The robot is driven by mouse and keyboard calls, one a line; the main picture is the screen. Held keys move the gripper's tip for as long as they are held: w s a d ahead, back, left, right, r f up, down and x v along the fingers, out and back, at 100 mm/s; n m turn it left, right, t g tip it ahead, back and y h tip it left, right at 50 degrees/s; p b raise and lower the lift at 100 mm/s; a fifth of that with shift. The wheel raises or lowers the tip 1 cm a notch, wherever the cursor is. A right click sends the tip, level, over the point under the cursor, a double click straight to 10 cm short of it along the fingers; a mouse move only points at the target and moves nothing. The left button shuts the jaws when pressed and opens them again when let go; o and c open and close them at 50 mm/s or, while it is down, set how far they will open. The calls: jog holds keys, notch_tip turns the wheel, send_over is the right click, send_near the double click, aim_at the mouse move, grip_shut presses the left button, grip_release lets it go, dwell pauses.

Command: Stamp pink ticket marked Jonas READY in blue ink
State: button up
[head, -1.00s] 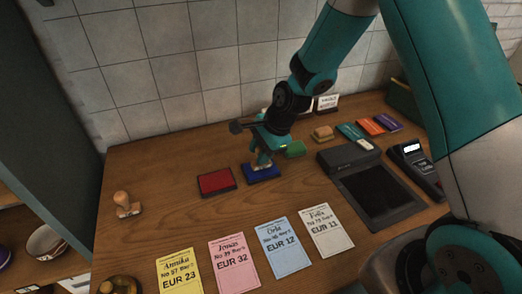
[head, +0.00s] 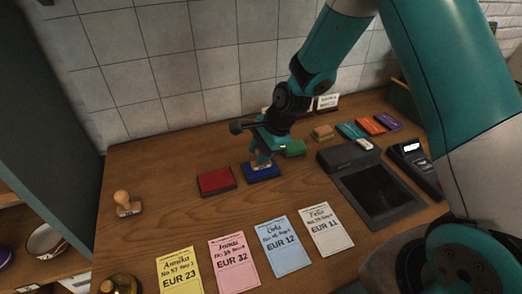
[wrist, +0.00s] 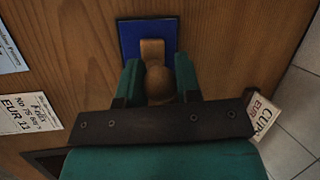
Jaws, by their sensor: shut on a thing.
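My gripper (head: 263,153) is shut on a wooden-handled stamp, over the blue ink pad (head: 262,173). In the wrist view, the round knob of the stamp (wrist: 159,83) sits between the two teal fingers of my gripper (wrist: 160,82). Its wooden block lies over the front part of the blue pad (wrist: 129,38). I cannot tell whether the stamp's face touches the pad.
A yellow ticket (head: 180,272) lies left of the pink one; blue (head: 282,248) and white (head: 327,230) tickets lie right. A red pad (head: 215,182) and a green pad (head: 294,149) flank the blue pad. Another stamp (head: 127,205) stands left. A dark tray (head: 370,185) is right.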

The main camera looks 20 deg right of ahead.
jog(key=shift+s, duration=0.1)
dwell(0.4)
notch_tip(320, 180, up, 7)
jog(key=p, duration=0.6)
